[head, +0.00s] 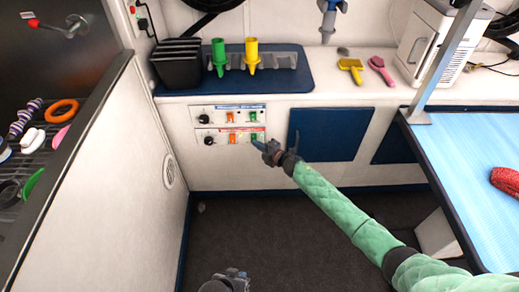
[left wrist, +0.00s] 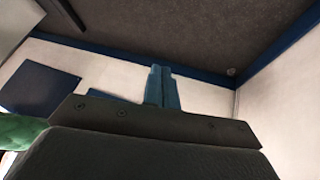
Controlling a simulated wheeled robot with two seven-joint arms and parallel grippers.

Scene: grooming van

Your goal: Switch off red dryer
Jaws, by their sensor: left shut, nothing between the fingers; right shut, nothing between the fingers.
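Two control panels are on the white cabinet front in the head view. The lower panel (head: 220,133) seems to have a red label strip, and the upper panel (head: 216,113) a blue one. The lower panel has a black knob (head: 209,141), an orange switch (head: 232,139) and a green switch (head: 254,137). My right gripper (head: 262,147) is shut and empty at the lower panel's right end, just below the green switch; contact cannot be told. My left gripper (head: 236,274) is low over the dark floor; its shut, empty fingers show in the left wrist view (left wrist: 162,88).
Green (head: 219,57) and yellow (head: 252,55) nozzles stand in a holder on the blue counter mat (head: 290,82). A blue-topped table (head: 455,150) with a red item (head: 507,180) is at right. A rack (head: 20,165) is at left. The floor (head: 290,240) between is clear.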

